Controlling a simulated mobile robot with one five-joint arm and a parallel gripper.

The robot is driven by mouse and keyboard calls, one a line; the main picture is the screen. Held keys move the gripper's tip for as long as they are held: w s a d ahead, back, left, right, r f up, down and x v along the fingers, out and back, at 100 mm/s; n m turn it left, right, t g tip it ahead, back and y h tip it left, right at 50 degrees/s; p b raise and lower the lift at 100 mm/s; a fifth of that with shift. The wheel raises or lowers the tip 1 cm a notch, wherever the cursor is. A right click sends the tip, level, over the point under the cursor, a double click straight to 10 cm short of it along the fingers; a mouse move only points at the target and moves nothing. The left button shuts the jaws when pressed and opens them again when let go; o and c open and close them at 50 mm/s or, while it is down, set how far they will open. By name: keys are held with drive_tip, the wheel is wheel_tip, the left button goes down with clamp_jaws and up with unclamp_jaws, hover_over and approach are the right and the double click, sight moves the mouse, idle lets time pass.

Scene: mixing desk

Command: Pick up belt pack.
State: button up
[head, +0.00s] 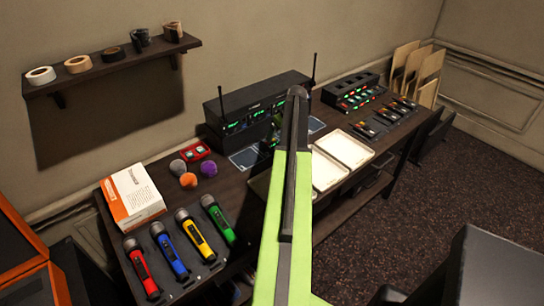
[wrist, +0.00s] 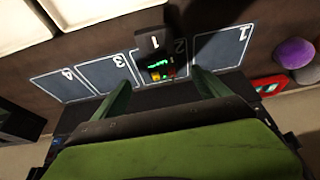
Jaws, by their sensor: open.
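A small dark belt pack (wrist: 154,44) marked 1, with a green lit display, shows in the wrist view. It is at the dark square marked 2 and covers part of it. My gripper (wrist: 162,78) is open, with its two green fingers pointing toward the pack, one to either side of its near end. The pack is not visibly gripped, and I cannot tell whether either finger touches it.
Numbered squares (wrist: 106,74) lie around the pack. White trays (head: 343,147) are at the desk's front. A receiver with antennas (head: 235,112) stands behind. A red case (head: 196,151), foam balls (head: 188,181), a box (head: 132,194) and several microphones (head: 168,250) are left.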

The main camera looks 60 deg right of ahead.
sight(273, 144)
drive_tip(key=b+x, duration=0.2)
drive_tip(key=x, duration=0.2)
drive_tip(key=shift+s, duration=0.1)
drive_tip(key=shift+r, duration=0.1)
drive_tip(key=b+x, duration=0.5)
drive_tip(key=shift+a, duration=0.1)
drive_tip(key=c, duration=1.7)
drive_tip(key=shift+r+p, duration=0.1)
drive_tip(key=shift+p, duration=0.25)
